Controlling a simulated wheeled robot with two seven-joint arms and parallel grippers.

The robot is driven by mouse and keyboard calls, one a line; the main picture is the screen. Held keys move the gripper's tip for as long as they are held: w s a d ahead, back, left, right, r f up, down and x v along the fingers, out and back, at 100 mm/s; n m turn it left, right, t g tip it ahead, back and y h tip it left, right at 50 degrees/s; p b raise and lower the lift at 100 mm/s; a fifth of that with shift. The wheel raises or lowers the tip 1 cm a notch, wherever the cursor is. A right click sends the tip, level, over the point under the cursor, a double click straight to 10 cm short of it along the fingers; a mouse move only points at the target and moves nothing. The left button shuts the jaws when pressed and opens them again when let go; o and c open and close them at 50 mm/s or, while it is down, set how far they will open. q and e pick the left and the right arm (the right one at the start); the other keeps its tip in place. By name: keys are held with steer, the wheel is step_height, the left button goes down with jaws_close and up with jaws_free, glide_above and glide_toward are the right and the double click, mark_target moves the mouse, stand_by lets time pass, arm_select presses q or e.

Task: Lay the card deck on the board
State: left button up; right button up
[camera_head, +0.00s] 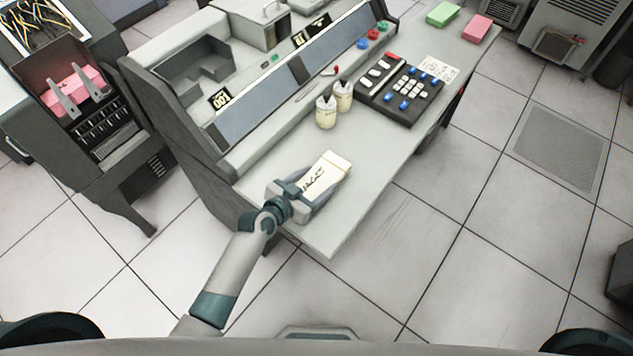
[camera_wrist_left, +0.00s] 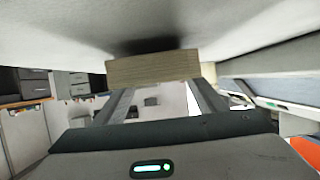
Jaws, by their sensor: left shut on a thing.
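The card deck (camera_head: 334,163) is a cream, blocky stack with dark handwriting on its top. My left gripper (camera_head: 318,184) is shut on it, with a finger along each side. The deck is over the near part of the pale grey console desktop, which I take as the board (camera_head: 328,233). In the left wrist view the deck's layered end (camera_wrist_left: 152,69) shows between the fingers (camera_wrist_left: 165,100), close to the grey surface with a dark shadow beside it. I cannot tell whether it touches. My right gripper is not in view.
Two cream containers (camera_head: 334,105) and a black keypad unit (camera_head: 400,88) stand farther along the desktop. A paper sheet (camera_head: 438,70), a green block (camera_head: 442,14) and a pink block (camera_head: 477,27) lie beyond. A raised console panel borders the left side. The desktop's near corner is clear.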

arm_select(q)
steer(key=shift+f, duration=0.5)
steer(key=shift+f, duration=0.1)
steer(key=o, duration=1.4)
steer(key=shift+s+a, duration=0.2)
steer(key=b+v, duration=0.1)
steer(key=v, duration=1)
steer(key=shift+s+a+r, duration=0.1)
steer(key=shift+s+r, duration=0.1)
